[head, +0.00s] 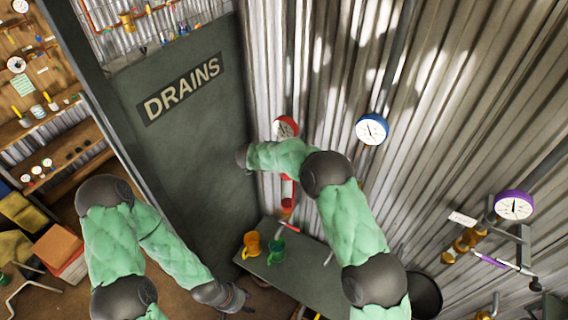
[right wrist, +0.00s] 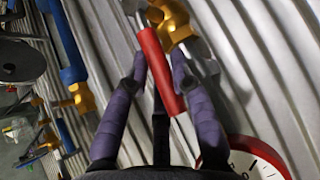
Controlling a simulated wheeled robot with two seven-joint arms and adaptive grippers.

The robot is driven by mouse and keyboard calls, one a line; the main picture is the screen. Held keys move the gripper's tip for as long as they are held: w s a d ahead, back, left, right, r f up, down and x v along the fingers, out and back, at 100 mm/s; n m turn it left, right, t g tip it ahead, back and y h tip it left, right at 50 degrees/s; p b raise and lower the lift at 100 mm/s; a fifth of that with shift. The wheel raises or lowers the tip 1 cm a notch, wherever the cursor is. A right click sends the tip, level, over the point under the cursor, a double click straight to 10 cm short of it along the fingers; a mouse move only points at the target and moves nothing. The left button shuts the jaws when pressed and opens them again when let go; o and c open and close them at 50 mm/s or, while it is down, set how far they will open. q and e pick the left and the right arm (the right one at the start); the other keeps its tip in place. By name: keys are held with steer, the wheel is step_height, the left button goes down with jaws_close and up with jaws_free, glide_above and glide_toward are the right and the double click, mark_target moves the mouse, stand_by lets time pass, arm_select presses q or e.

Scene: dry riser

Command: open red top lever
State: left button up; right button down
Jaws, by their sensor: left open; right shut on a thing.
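The red lever (right wrist: 160,70) is a straight red bar that shows in the right wrist view, joined near its top to a brass valve (right wrist: 178,20). My right gripper (right wrist: 158,68) has its two purple-grey fingers on either side of the bar and is shut on it. In the head view my right arm reaches to the wall below the red gauge (head: 285,127) and hides the lever and the fingers. My left gripper (head: 236,298) is open, low at the bottom of the head view, away from the valve.
A red pipe section (head: 288,190) runs down the corrugated wall below my right arm. Orange (head: 251,244) and green (head: 275,250) mugs stand on a dark table (head: 305,275). A blue gauge (head: 371,129) and a purple gauge (head: 514,205) are farther right. The DRAINS panel (head: 190,150) stands left.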

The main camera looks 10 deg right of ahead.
steer(key=shift+w+a, duration=0.1)
stand_by(0.4)
steer(key=c, duration=1)
jaws_free()
steer(key=v, duration=1.2)
steer(key=shift+a+f, duration=0.1)
steer(key=shift+a, duration=0.05)
